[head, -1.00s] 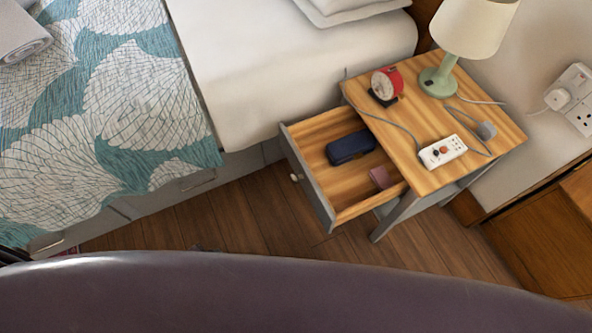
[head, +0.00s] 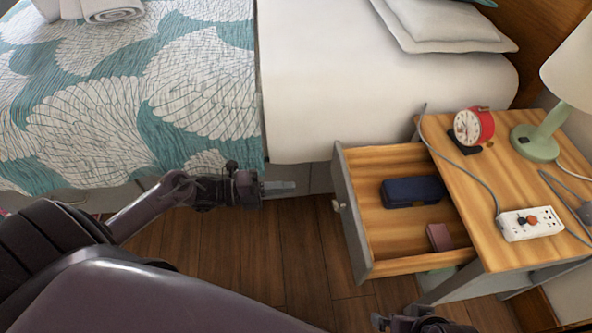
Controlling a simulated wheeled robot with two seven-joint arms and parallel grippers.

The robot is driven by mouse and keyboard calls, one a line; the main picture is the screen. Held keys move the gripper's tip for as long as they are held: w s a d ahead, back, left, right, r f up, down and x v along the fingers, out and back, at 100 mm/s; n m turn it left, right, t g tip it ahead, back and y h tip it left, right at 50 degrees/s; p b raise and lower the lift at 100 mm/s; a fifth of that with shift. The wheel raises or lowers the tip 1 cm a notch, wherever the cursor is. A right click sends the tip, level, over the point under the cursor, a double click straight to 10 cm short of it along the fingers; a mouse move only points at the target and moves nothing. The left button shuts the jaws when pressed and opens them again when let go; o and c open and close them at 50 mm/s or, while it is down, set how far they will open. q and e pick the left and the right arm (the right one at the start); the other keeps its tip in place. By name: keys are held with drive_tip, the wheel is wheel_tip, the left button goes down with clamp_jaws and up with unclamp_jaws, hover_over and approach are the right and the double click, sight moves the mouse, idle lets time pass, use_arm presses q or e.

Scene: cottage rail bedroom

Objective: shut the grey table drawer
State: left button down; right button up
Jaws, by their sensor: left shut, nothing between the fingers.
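The grey table drawer (head: 351,222) is pulled out to the left from the wooden-topped bedside table (head: 457,180). Its small pale knob (head: 337,206) is on the grey front panel. A dark blue case (head: 412,191) and a small mauve box (head: 439,237) lie inside it. My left gripper (head: 280,187) is shut and empty, left of the drawer front and apart from it, beside the bed. My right gripper (head: 382,321) shows only partly at the bottom edge, below the drawer; its fingers are too unclear to read.
The bed (head: 310,95) with a patterned cover fills the upper left. On the table stand a red alarm clock (head: 473,127), a green lamp (head: 536,142) and a white power strip (head: 530,224) with cables. Wooden floor (head: 270,245) is clear before the drawer.

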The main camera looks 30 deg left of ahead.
use_arm(q)
approach(345, 182)
drive_tip(key=x, duration=0.5)
drive_tip(key=shift+w+f+b, duration=0.2)
drive_tip(key=shift+b, duration=0.1)
drive_tip(key=shift+x, duration=0.85)
use_arm(e)
drive_tip(key=shift+w+a+f+t, duration=0.1)
drive_tip(key=shift+w+a+t, duration=0.2)
drive_tip(key=shift+a, duration=0.15)
drive_tip(key=shift+s, duration=0.1)
